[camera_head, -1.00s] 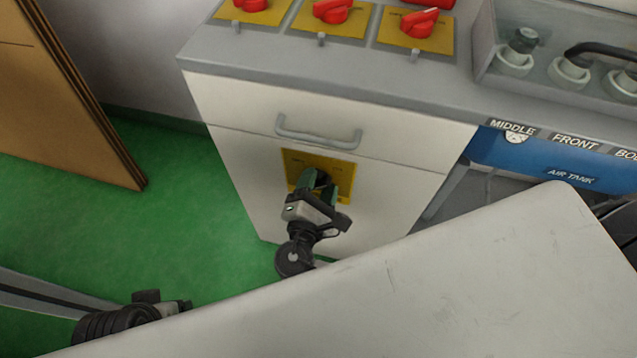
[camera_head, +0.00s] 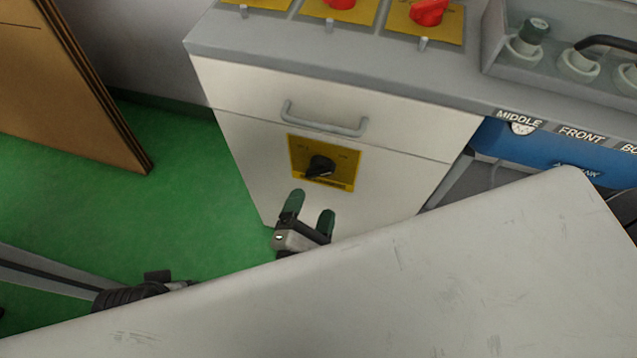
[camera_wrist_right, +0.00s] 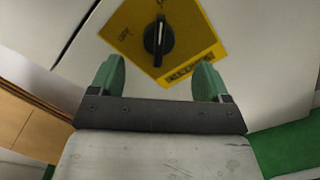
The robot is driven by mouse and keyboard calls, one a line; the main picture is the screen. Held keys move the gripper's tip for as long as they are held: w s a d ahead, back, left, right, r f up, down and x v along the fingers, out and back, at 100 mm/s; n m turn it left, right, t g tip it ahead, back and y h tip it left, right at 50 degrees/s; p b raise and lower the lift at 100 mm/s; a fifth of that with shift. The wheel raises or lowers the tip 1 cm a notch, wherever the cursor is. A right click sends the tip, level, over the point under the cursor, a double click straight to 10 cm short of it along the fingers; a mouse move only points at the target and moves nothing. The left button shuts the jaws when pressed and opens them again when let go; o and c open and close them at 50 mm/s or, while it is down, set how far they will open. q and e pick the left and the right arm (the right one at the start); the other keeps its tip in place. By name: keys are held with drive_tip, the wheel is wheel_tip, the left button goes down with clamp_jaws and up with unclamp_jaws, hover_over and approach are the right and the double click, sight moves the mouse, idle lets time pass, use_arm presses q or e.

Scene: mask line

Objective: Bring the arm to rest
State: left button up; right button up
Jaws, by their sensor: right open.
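My right gripper (camera_head: 311,212) is open and empty, its two green fingertips apart, in front of the white cabinet. It stands just below a black rotary knob (camera_head: 320,166) on a yellow plate (camera_head: 297,149). In the right wrist view the open fingers (camera_wrist_right: 160,80) show with the knob (camera_wrist_right: 158,42) beyond and between them, not touched. The right arm behind the gripper is mostly hidden by the pale panel in the foreground. At the lower left, dark arm parts show, but no left gripper fingers can be made out.
The white cabinet (camera_head: 235,110) has a grey drawer handle (camera_head: 326,123) above the knob. Red switches (camera_head: 428,12) sit on its grey top. A large pale panel (camera_head: 450,270) fills the lower right. A brown board (camera_head: 60,100) stands left; green floor (camera_head: 180,210) lies open between.

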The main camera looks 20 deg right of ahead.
use_arm(q)
drive_tip(key=shift+w+f, duration=0.25)
drive_tip(key=shift+w, duration=0.05)
use_arm(e)
drive_tip(key=shift+v, duration=1.2)
use_arm(q)
drive_tip(key=shift+s+d, duration=0.1)
